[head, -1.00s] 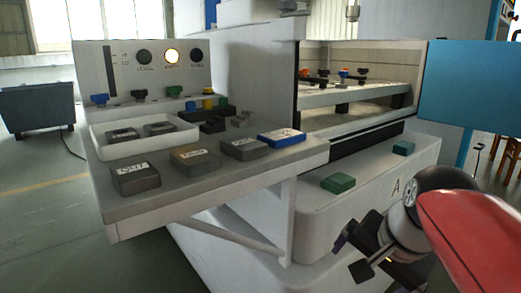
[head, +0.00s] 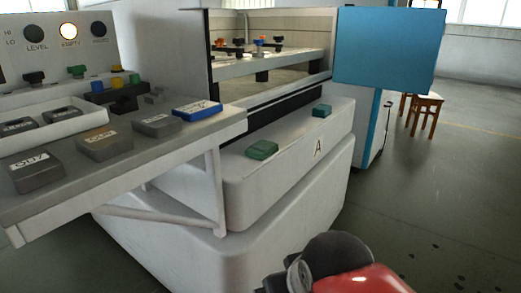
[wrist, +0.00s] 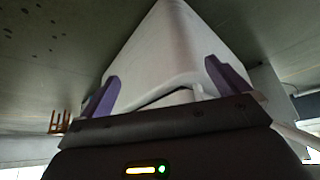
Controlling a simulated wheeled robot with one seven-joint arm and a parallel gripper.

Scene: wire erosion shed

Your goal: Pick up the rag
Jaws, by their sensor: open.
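I cannot make out a rag in either view. Two small green blocks (head: 262,150) and (head: 321,111) lie apart on the white ledge of the machine; they look solid rather than like cloth. My gripper (wrist: 165,88) shows in the wrist view with its two purple fingers wide apart and nothing between them. Beyond the fingers is a white, rounded corner of the machine base (wrist: 172,45). In the head view my gripper is out of sight; only my red arm shows at the bottom edge.
A grey shelf (head: 110,182) with labelled dark boxes, a blue-edged box (head: 197,110) and a white tray (head: 62,130) juts out at left. A blue panel (head: 388,48) stands beside the machine opening.

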